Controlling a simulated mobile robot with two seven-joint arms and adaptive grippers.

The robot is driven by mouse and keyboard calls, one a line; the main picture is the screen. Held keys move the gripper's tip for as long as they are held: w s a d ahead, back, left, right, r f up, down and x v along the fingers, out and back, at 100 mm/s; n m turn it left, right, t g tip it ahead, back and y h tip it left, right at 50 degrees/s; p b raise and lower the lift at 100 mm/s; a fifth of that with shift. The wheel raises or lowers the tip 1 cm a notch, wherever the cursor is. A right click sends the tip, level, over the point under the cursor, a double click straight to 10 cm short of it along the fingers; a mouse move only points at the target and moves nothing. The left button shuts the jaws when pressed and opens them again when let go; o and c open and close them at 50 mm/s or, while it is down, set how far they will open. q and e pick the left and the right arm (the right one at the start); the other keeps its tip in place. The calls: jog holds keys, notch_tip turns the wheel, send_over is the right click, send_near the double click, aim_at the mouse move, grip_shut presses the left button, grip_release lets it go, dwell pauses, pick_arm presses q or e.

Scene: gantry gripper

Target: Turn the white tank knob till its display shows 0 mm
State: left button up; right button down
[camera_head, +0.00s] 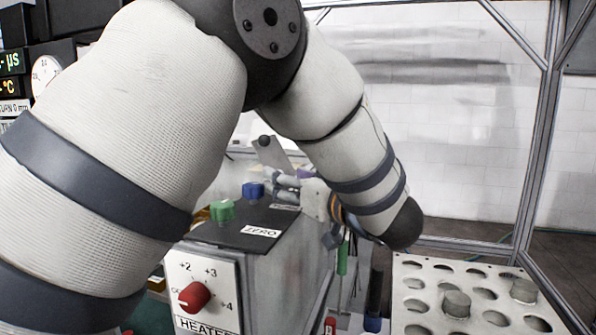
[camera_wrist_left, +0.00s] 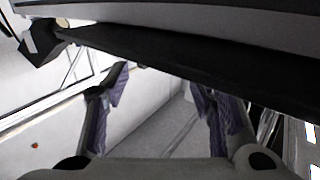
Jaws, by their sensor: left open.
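I cannot make out the white tank knob in either view; my left arm covers much of the head view. At the left edge, a small label strip (camera_head: 15,107) seems to end in "0 mm", partly cut off. My left gripper (camera_head: 288,183) is at the right of the black ZERO panel (camera_head: 225,236), partly hidden by its own arm. In the left wrist view my left gripper (camera_wrist_left: 160,85) has its purple-padded fingers apart, with nothing seen between them. A grey-white surface lies beyond them. My right gripper is not in view.
Green (camera_head: 222,210) and blue (camera_head: 253,190) knobs stand on the ZERO panel. A red heater knob (camera_head: 195,296) is on the front below. A perforated metal rack (camera_head: 415,300) stands at the lower right. Dark displays (camera_head: 12,62) and a round dial (camera_head: 45,74) are at left.

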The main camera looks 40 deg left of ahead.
pick_arm(q)
jog(key=x, duration=0.6)
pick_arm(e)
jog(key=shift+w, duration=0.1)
pick_arm(q)
jog(key=shift+d, duration=0.1)
jog(key=c, duration=1.2)
jog(key=shift+o, duration=0.3)
jog(key=shift+w+f+g, duration=0.15)
jog(key=shift+f+g, duration=0.1)
jog(key=shift+g, duration=0.25)
jog(key=n+g+b, duration=0.1)
jog(key=n+g, duration=0.1)
jog(key=shift+w+f+g+y, duration=0.1)
jog(key=shift+g+y, duration=0.2)
jog(key=shift+y, duration=0.1)
jog(key=shift+n+g, duration=0.4)
jog(key=shift+g, duration=0.1)
jog(key=shift+s+r, duration=0.25)
jog(key=shift+r, duration=0.05)
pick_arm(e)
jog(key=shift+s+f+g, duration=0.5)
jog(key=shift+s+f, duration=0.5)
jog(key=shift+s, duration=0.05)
pick_arm(q)
jog(key=o, duration=1.1)
jog(key=shift+o, duration=0.2)
